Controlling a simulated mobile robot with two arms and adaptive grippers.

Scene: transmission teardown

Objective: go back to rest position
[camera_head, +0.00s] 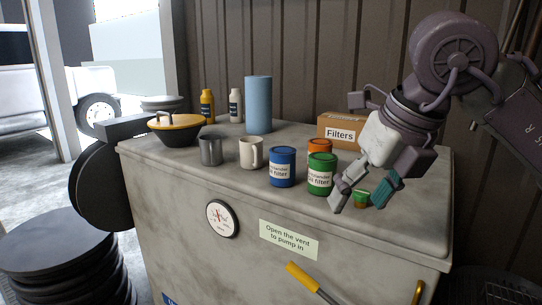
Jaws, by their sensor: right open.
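My right gripper (360,194) is open above the right part of the grey cabinet top (255,202), its fingers pointing down. A small green and orange item (361,200) shows between its fingertips; I cannot tell whether the fingers touch it. The right arm reaches in from the upper right. My left gripper is not in view.
Blue (282,167), green (319,175) and orange (320,146) cans stand left of the gripper, before a cardboard "Filters" box (340,134). A cream mug (251,152), grey mug (210,151), blue roll (258,104), bottles (207,107) and a yellow-rimmed bowl (176,130) stand farther left.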

